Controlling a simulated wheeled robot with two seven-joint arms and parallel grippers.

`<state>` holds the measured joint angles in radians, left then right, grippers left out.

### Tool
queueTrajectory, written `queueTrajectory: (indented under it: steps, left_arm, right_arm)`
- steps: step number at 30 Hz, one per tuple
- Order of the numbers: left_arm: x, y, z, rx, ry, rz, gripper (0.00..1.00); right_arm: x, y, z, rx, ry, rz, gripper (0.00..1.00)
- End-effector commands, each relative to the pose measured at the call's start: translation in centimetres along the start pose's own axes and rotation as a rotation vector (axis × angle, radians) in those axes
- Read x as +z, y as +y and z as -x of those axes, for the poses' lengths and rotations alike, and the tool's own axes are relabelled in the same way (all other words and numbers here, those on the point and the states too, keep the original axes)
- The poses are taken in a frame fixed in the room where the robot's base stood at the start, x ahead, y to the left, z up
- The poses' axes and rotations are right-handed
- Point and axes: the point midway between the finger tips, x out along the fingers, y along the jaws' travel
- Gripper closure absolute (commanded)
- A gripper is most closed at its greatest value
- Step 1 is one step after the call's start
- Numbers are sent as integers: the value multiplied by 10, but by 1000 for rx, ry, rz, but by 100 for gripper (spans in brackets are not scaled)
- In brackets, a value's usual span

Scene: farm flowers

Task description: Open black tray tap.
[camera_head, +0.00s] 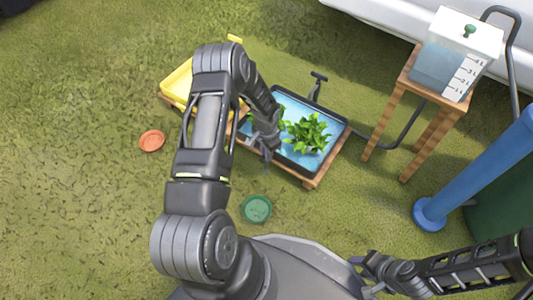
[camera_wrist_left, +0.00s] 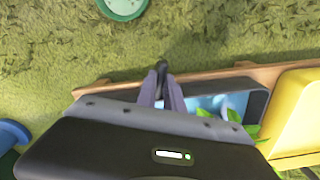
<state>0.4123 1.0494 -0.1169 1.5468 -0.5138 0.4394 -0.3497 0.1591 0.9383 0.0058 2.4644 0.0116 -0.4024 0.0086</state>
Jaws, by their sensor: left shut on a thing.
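The black tray (camera_head: 340,139) holds blue water and a leafy green plant (camera_head: 308,134) and rests on a wooden stand. In the left wrist view, a small black tap handle (camera_wrist_left: 161,67) sits at the tray's near edge. My left gripper (camera_head: 267,154) reaches down to this edge; in the left wrist view its fingers (camera_wrist_left: 167,92) are shut on the tap handle. The arm and gripper hide most of the tap in the head view. Another black tap (camera_head: 318,77) stands at the tray's far edge. My right gripper (camera_head: 366,275) is low at right, away from the tray; its jaw gap is unclear.
A yellow tray (camera_head: 178,82) stands left of the black tray. An orange round dish (camera_head: 151,140) and a green one (camera_head: 256,208) lie on the grass. A water tank (camera_head: 440,68) stands on a wooden stand at right, near a blue post (camera_head: 480,170). Grass at left is clear.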

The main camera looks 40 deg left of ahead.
Motion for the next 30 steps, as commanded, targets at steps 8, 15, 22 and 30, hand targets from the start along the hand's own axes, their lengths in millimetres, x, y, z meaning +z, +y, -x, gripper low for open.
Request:
queueTrajectory:
  steps: [8,15,22,30]
  left_arm:
    - [0,0,0,-1,0,224,100]
    - [0,0,0,-1,0,341,100]
    - [0,0,0,-1,0,379,100]
    - [0,0,0,0,0,382,100]
  right_arm:
    - [0,1,-3,0,2,0,64]
    - [0,1,-4,0,2,0,64]
    - [0,1,-4,0,3,0,64]
    - [0,1,-4,0,2,0,64]
